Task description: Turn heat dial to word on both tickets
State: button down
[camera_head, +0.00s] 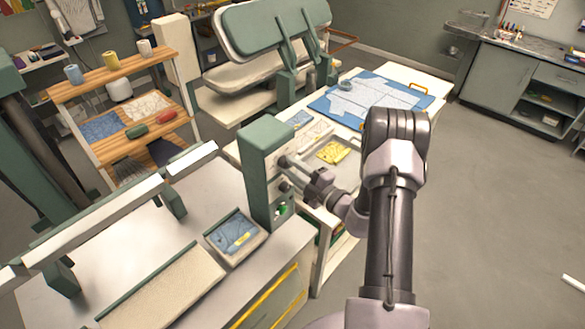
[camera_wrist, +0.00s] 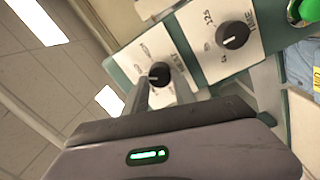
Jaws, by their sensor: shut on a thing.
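The heat dial (camera_wrist: 159,73) is a round black knob on a white plate marked HEAT, on a green control post (camera_head: 268,150). My gripper (camera_head: 292,165) is at the post's right face, shut on the heat dial. The dial's pointer setting is not clear. A yellow ticket (camera_head: 243,239) lies on folded blue cloth (camera_head: 229,230) in a tray left of the post. Part of a yellow ticket (camera_wrist: 317,78) shows in the wrist view, its word cut off.
A second black dial (camera_wrist: 232,36), marked TIME, sits beside the heat dial, with a green knob (camera_wrist: 308,10) beyond it. A tray (camera_head: 352,150) with yellow cloth (camera_head: 333,152) and a blue mat (camera_head: 375,82) lie behind my arm.

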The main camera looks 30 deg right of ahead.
jog(key=c, duration=1)
grip_release()
jog(key=b+v, duration=0.1)
jog(key=v, duration=1.6)
jog(key=shift+s+b, duration=0.25)
jog(key=shift+b, duration=0.15)
